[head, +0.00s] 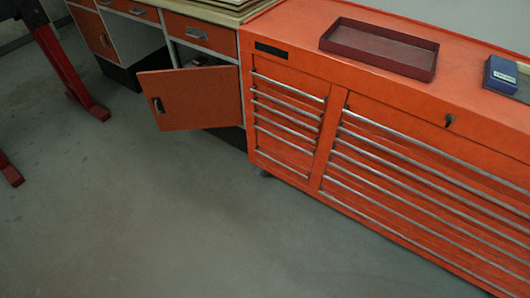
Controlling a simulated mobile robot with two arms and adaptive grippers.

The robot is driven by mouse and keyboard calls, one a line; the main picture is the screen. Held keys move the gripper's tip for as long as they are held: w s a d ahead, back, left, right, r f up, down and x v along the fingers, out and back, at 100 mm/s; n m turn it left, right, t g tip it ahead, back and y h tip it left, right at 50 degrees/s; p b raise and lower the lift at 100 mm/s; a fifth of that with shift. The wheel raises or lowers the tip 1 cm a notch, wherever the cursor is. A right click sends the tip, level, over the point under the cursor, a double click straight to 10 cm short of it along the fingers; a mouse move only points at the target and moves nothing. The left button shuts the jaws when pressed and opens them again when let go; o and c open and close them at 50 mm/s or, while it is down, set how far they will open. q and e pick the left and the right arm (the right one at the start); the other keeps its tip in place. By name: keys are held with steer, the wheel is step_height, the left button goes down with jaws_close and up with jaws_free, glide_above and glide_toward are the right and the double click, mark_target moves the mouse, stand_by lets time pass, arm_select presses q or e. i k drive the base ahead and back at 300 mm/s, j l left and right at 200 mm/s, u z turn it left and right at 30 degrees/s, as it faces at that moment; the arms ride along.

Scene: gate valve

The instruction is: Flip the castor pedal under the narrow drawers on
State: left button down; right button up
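An orange-red tool chest (333,120) fills the right half of the head view. Its narrow drawers (286,124), a stack with silver handles, are at its left end. Below their lower left corner, a small dark castor (264,173) shows in shadow under the chest. Its pedal is too small and dark to make out, so I cannot tell which way it is set. The rest of the chest's underside is hidden. Neither of my grippers is in view.
Wide drawers (430,185) fill the chest's right part. A dark red tray (380,47) and a blue box (501,75) lie on top. Left of the chest, a workbench has an orange door (192,98) standing open. A red stand (66,65) is at left. The grey floor (190,220) in front is clear.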

mark_target(257, 171)
steer(key=i+j+z, duration=0.35)
steer(key=i+j, duration=0.3)
steer(key=j, duration=0.15)
